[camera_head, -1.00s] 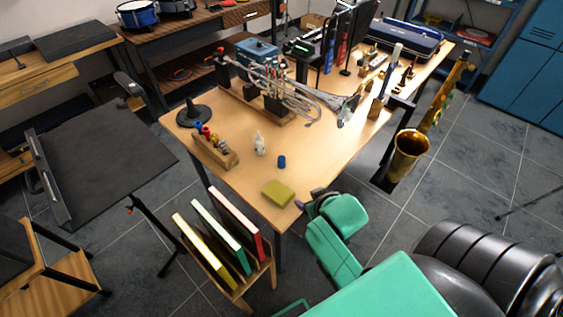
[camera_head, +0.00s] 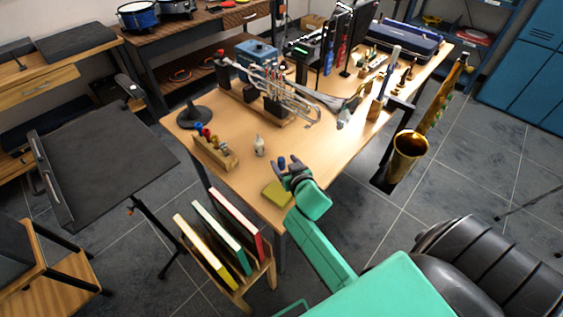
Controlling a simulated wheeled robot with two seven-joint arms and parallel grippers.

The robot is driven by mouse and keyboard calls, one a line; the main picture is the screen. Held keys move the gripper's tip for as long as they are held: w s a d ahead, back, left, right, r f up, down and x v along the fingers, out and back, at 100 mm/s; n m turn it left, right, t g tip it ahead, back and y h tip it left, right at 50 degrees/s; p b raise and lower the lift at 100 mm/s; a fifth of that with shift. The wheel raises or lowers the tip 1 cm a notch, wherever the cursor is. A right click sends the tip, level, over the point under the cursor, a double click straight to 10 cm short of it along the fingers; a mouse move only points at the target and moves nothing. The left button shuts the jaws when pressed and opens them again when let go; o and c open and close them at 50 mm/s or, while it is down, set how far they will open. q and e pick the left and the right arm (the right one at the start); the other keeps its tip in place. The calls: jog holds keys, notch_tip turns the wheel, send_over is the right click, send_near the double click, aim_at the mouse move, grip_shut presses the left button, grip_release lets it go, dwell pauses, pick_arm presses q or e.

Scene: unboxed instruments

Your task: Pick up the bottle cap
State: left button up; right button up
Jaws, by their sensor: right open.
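A small blue bottle cap (camera_head: 281,161) stands on the wooden table (camera_head: 222,184), right of a small white bottle (camera_head: 259,146). My right gripper (camera_head: 288,166) is over the table right at the cap, with its dark fingers open. The fingers partly hide the cap's lower right side. I cannot tell whether they touch it. My left gripper is not in view.
A yellow-green cloth or sponge (camera_head: 274,193) lies just in front of the gripper. A wooden holder with coloured pieces (camera_head: 215,151) stands to the left. A trumpet (camera_head: 285,90) rests behind. A saxophone (camera_head: 408,150) stands off the table's right side.

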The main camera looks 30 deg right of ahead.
jog(key=x, duration=0.3)
jog(key=shift+w+a+f, duration=0.1)
grip_shut()
notch_tip(320, 180, up, 7)
jog(key=shift+r+p, duration=0.1)
jog(key=shift+p, duration=0.8)
notch_tip(320, 180, up, 13)
jog(key=p, duration=0.1)
notch_tip(320, 180, up, 4)
jog(key=p, duration=0.5)
send_over(282, 161)
jog(key=w, duration=0.1)
jog(key=shift+b, duration=0.3)
